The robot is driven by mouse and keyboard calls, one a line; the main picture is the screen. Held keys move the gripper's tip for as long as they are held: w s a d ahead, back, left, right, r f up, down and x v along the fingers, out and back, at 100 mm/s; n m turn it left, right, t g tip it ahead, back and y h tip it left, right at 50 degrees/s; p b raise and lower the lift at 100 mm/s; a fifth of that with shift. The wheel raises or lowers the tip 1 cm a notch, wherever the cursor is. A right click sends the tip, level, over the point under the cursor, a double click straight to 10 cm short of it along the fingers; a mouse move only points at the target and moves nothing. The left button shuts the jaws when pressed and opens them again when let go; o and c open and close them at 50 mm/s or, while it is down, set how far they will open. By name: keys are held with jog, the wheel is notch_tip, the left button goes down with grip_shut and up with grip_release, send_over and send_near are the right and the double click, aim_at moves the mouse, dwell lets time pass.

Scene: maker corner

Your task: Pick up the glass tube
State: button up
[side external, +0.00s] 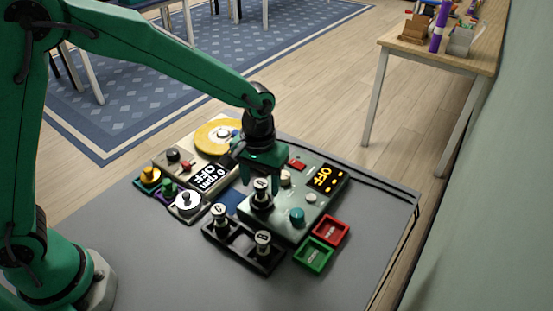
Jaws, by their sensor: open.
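Several short tubes with pale labelled tops and dark bases are in view; the glass is hard to make out at this size. One tube (262,195) stands upright on the grey-green device (278,224). Two more, a left tube (220,214) and a right tube (263,243), stand upright in a black rack (238,246) in front of it. My gripper (261,178) points down, open, at the tube on the device. Its fingers appear to be around or just above that tube's top; I cannot tell whether they touch it.
A red tray (331,231) and a green tray (314,255) lie right of the rack. The grey table (165,263) is clear at front left.

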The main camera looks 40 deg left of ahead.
jog(key=shift+f, duration=0.95)
jog(key=c, duration=1.1)
